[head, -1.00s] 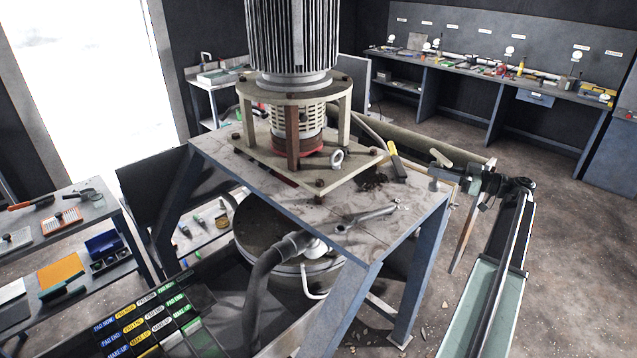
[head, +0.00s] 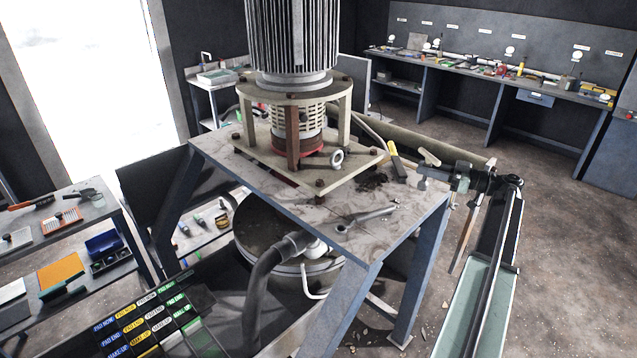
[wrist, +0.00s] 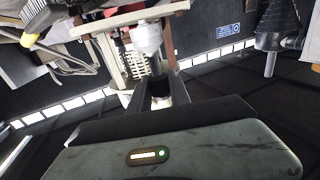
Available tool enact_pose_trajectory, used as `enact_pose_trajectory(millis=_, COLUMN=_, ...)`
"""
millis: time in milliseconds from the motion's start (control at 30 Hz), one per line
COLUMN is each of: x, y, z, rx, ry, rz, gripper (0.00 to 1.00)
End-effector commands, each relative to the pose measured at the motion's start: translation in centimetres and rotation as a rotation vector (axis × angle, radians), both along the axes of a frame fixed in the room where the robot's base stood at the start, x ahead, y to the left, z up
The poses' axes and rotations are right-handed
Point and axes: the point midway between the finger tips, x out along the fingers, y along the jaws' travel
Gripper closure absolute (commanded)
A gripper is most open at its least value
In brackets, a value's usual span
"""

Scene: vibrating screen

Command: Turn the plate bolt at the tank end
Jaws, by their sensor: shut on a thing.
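The motor's square beige base plate (head: 350,172) lies on the worn table top, with rusty bolts at its corners. One plate bolt (head: 319,183) shows at the front corner and another (head: 378,152) at the right corner. I cannot tell which is at the tank end; a round tank (head: 262,232) sits below the table's front left. My gripper (head: 426,177) is over the table's right end, apart from the plate. It is shut on a tool with a short beige bar (head: 428,157) on top. In the wrist view a pale grey cylindrical part (wrist: 147,38) shows by the jaws.
An open-ended spanner (head: 367,216) lies near the table's front edge. The finned motor (head: 292,40) towers above the plate. A thick hose (head: 265,280) runs below the table.

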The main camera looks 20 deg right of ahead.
Motion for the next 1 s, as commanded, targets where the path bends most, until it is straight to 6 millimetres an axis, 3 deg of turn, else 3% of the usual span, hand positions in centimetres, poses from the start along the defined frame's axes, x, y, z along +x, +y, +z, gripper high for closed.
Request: enact_pose_trajectory(millis=1000, x=2.0, y=2.9, z=0.0, rx=0.001, ry=-0.001, rz=0.043, gripper=1.00)
